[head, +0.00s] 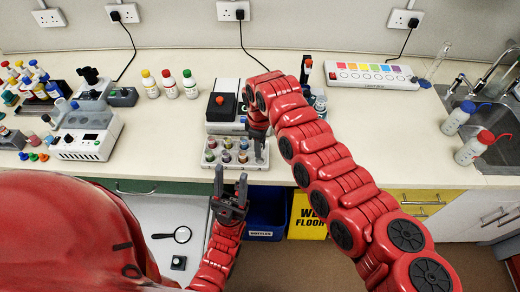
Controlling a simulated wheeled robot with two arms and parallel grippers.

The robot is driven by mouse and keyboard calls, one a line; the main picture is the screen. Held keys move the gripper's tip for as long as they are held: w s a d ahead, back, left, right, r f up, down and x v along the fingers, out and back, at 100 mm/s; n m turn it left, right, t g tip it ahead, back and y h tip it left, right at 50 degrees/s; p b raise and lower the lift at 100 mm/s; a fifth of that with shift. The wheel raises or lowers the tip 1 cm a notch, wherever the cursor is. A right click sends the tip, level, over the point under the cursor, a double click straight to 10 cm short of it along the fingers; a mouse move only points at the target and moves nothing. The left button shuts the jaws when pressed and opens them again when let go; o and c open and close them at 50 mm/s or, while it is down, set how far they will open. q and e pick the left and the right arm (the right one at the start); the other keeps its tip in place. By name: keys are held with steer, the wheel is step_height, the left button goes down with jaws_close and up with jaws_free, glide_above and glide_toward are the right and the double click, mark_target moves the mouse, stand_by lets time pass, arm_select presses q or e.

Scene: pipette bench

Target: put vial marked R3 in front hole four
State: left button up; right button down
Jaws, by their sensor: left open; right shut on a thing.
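A pale rack (211,164) with several small vials in two rows sits at the front edge of the bench. The vials have coloured tops; their markings are too small to read, so I cannot tell which is R3. My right gripper (259,150) points down over the right end of the rack. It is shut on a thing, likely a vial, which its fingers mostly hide. I cannot tell whether that thing is in a hole or above it. My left gripper (231,182) is open and empty, just in front of the rack, below the bench edge in the picture.
A device with a red knob (222,103) stands right behind the rack. Three capped bottles (169,84) stand behind left. A white instrument (88,137) and more bottles fill the left. A strip with coloured squares (370,75) lies at back right. Bench left of the rack is clear.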

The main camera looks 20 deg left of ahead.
step_height(320, 180, down, 3)
steer(key=shift+s+p, duration=0.1)
steer(key=shift+p, duration=0.9)
steer(key=shift+f, duration=0.15)
steer(key=c, duration=0.7)
jaws_free()
steer(key=shift+o, duration=0.2)
